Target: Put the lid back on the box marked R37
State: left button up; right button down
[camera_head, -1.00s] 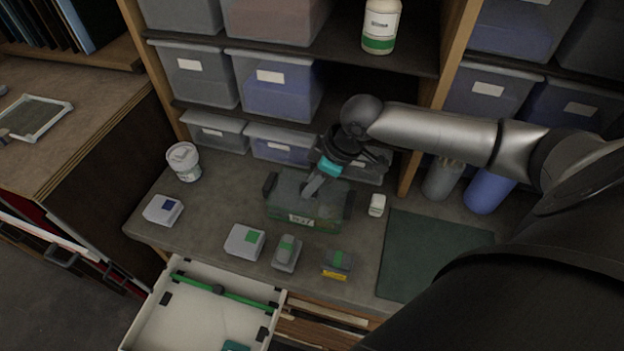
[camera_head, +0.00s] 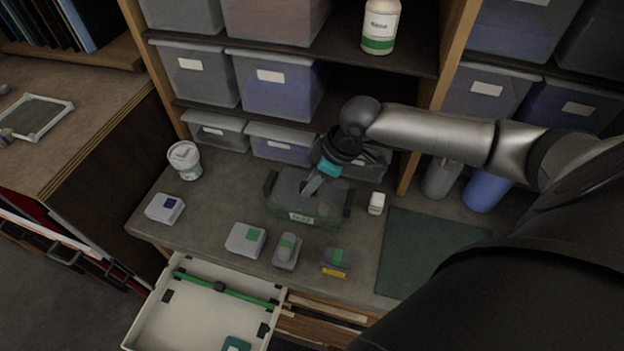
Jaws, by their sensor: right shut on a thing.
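The box marked R37 (camera_head: 301,217) stands on the workbench, a dark greenish see-through box with a white label on its front and dark clips at its sides. A dark lid (camera_head: 287,186) lies over its top; from here I cannot tell whether it is fully seated. My right gripper (camera_head: 310,188) reaches down from above and is shut on the lid near its middle. The fingertips are small and partly dark against the lid. My left gripper is not in view.
Small grey boxes (camera_head: 245,240) with green patches stand along the bench front. A white tub (camera_head: 184,160) is at the left, a small white bottle (camera_head: 376,203) just right of the box. An open drawer (camera_head: 190,322) juts out below. A green mat (camera_head: 430,255) lies right.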

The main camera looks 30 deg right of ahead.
jog(key=shift+c, duration=0.7)
grip_release()
jog(key=shift+r, duration=0.1)
notch_tip(320, 180, up, 2)
jog(key=p, duration=0.3)
jog(key=shift+r, duration=0.25)
jog(key=shift+r+p, duration=0.55)
jog(key=shift+r, duration=1.6)
grip_shut()
